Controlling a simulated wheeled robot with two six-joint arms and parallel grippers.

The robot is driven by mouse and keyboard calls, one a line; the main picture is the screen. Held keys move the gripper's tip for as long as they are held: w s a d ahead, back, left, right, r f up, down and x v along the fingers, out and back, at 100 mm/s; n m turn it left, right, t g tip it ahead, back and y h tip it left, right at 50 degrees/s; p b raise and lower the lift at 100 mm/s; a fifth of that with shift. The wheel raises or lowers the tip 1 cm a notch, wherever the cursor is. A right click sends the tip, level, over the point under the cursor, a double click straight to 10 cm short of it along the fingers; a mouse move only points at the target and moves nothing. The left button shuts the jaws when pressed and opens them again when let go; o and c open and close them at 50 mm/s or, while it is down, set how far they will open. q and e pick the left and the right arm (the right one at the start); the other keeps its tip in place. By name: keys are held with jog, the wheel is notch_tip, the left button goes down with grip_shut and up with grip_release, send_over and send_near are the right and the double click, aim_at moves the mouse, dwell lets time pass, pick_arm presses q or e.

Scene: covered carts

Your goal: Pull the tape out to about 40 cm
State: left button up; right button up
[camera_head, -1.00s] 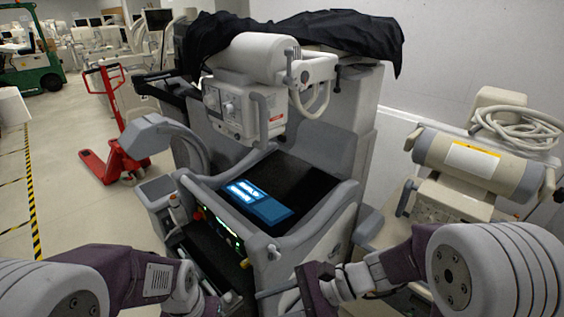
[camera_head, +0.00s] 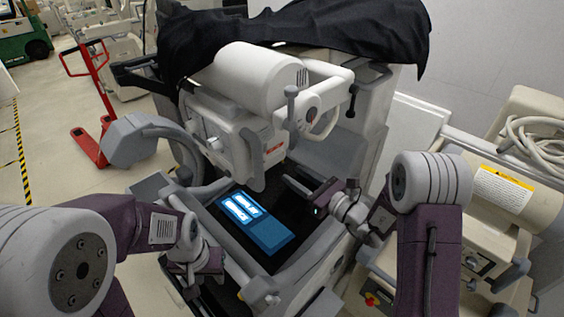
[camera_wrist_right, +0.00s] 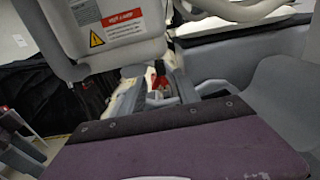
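I cannot make out a tape for certain in either view. The white tube head (camera_head: 245,80) of the covered cart carries a boxy housing (camera_head: 228,135) with a red and white label. In the right wrist view the labelled housing (camera_wrist_right: 100,30) is close, and a small red and white item (camera_wrist_right: 157,84), unclear, shows beyond my purple gripper body. My right gripper (camera_head: 300,188) is over the cart's dark top, just right of and below the housing; its fingers are too dark to read. My left gripper (camera_head: 206,282) is low beside the cart's front left, its fingers unclear.
A blue-lit screen (camera_head: 256,222) lies on the cart top between my arms. A black cover (camera_head: 300,40) drapes over the cart's upper rear. Another machine with a beige cylinder (camera_head: 510,195) stands close at right. A red pallet jack (camera_head: 92,140) stands at left on open floor.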

aim_at(286, 169)
jog(key=p+x, duration=0.1)
jog(key=x, duration=0.4)
jog(key=shift+w+a+p, duration=0.15)
jog(key=shift+w+p, duration=0.2)
jog(key=shift+w, duration=0.05)
jog(key=shift+a+r, duration=0.1)
jog(key=shift+a, duration=0.25)
jog(key=shift+w, duration=0.1)
jog(key=shift+w, duration=0.1)
jog(key=shift+c, duration=1.2)
jog(key=c, duration=0.6)
